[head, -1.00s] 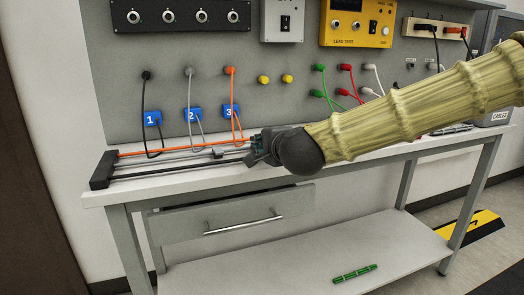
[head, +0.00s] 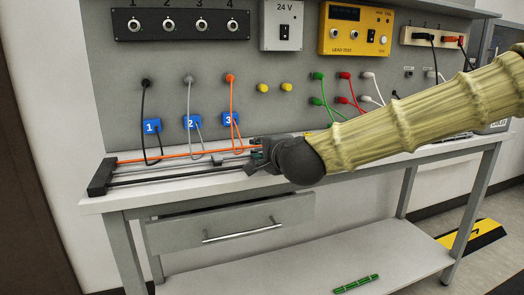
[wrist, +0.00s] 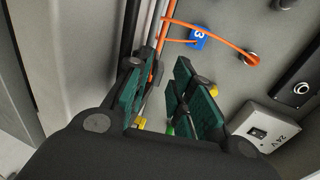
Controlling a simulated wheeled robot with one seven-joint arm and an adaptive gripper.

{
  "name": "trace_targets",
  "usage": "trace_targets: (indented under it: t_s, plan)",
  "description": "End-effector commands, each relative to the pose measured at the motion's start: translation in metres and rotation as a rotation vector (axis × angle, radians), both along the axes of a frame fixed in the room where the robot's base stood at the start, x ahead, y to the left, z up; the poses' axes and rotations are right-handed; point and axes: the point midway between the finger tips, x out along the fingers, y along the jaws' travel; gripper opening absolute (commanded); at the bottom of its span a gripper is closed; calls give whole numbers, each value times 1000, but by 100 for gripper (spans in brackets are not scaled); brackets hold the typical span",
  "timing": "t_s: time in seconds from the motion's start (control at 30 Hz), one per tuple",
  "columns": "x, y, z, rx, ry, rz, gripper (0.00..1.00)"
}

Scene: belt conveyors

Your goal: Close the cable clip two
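The blue tag numbered 2 (head: 192,123) is on the grey back panel, between tags 1 (head: 152,126) and 3 (head: 230,119). A grey cable (head: 189,99) hangs beside tag 2 toward the bench. Orange, grey and black lines run along the bench from a black end block (head: 101,177). My gripper (head: 257,155) is low over the lines, right of that piece. In the wrist view its green-padded fingers (wrist: 161,92) are apart, with lines beyond them.
A drawer with a metal handle (head: 242,232) is under the bench top. The panel holds a 24 V box (head: 283,27), a yellow tester (head: 355,28) and coloured leads. A green strip (head: 356,284) lies on the lower shelf. My arm covers the bench's right part.

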Motion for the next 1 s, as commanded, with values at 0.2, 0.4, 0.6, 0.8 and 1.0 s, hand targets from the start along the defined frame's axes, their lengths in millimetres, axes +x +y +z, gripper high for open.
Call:
trace_targets:
  t_s: [0.2,0.4,0.6,0.8,1.0]
  plan:
    - [-1,1,-5,-2,7,3,29]
    - [-2,1,-6,-3,9,4,29]
    - [-2,2,-3,-6,19,4,29]
    - [-1,2,2,-19,56,4,29]
    - [0,2,7,-32,99,3,29]
